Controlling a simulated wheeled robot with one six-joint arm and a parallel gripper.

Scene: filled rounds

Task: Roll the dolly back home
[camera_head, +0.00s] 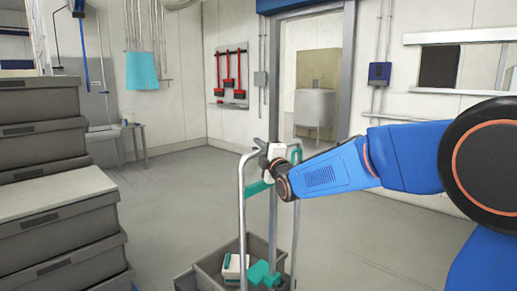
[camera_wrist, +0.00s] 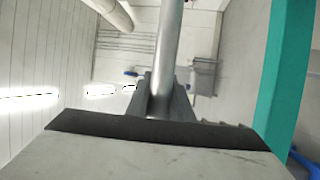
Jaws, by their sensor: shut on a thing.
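The dolly (camera_head: 241,215) stands on the floor in the lower middle of the head view. It has an upright grey metal frame with teal parts and a low base. A grey crate (camera_head: 207,270) sits on its base with white and teal items in it. My gripper (camera_head: 265,158) is at the top of the dolly's frame, shut on its metal handle. In the wrist view the handle tube (camera_wrist: 168,45) runs between the jaws, and a teal part (camera_wrist: 284,75) shows at the right. The dolly's wheels are hidden.
Stacked grey crates (camera_head: 60,205) stand close on the left. Grey floor (camera_head: 165,210) is open between them and the dolly, and behind it. A doorway (camera_head: 315,75) with a sink (camera_head: 314,107) is at the back. A small table (camera_head: 132,135) stands at the back left.

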